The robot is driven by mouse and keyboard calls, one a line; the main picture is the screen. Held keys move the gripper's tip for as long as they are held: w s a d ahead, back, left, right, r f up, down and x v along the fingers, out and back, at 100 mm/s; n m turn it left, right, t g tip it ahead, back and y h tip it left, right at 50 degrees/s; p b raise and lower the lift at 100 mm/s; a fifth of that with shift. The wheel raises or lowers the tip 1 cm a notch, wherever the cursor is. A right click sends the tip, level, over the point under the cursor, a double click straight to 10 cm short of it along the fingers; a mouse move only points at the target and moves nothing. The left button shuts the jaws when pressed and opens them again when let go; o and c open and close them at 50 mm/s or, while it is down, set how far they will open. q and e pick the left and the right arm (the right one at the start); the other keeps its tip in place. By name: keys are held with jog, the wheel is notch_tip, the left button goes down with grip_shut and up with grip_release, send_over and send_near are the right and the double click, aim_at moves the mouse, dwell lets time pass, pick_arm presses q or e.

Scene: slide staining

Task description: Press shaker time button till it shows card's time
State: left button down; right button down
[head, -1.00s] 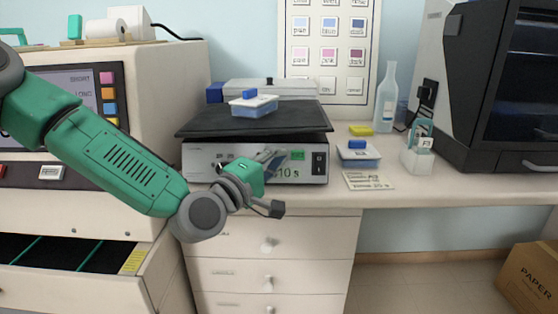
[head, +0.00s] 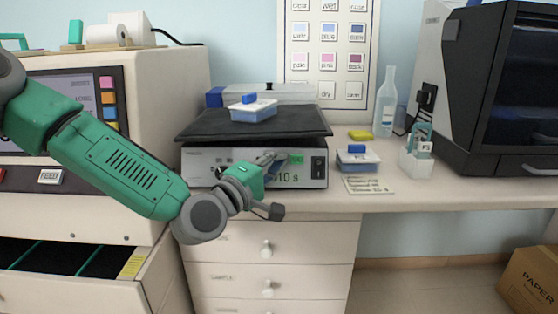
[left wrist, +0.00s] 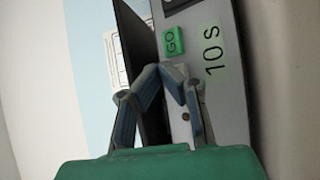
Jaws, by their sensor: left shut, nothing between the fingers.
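The shaker (head: 200,166) stands on the bench with a dark platform on top. Its front display (head: 288,178) reads 10 s, and the same reading shows in the left wrist view (left wrist: 212,50). A green GO button (left wrist: 172,41) sits beside the display. My left gripper (head: 277,160) is shut and empty, its fingertips at the shaker's front, close to the GO button and display. I cannot tell whether they touch the panel. The time button is not clearly made out. The card (head: 368,185) lies flat right of the shaker; its writing is too small to read surely. My right gripper is not in view.
A blue-and-white box (head: 253,110) sits on the shaker platform. Another lidded box (head: 357,160), a white holder (head: 416,160) and a clear bottle (head: 386,108) stand to the right. An open drawer (head: 135,264) juts out at lower left.

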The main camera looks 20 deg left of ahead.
pick_arm(q)
jog(key=shift+w, duration=0.1)
dwell(0.6)
jog(key=shift+w+f, duration=0.1)
jog(key=shift+w, duration=0.1)
jog(key=shift+w+a+f+b, duration=0.1)
jog(key=shift+w+a+b, duration=0.05)
jog(key=shift+w+b, duration=0.15)
dwell(0.6)
jog(key=shift+s+d+r, duration=0.2)
jog(key=shift+s+r, duration=0.1)
jog(key=shift+s, duration=0.35)
jog(key=shift+s+d+r+p, duration=0.2)
jog(key=shift+s+r+p, duration=0.1)
jog(key=shift+s, duration=0.45)
jog(key=shift+s+d+r+p, duration=0.2)
jog(key=shift+s+r+p, duration=0.15)
jog(key=shift+s, duration=0.4)
jog(key=shift+s+d+r+p, duration=0.2)
jog(key=shift+s+r+p, duration=0.1)
jog(key=shift+s, duration=0.45)
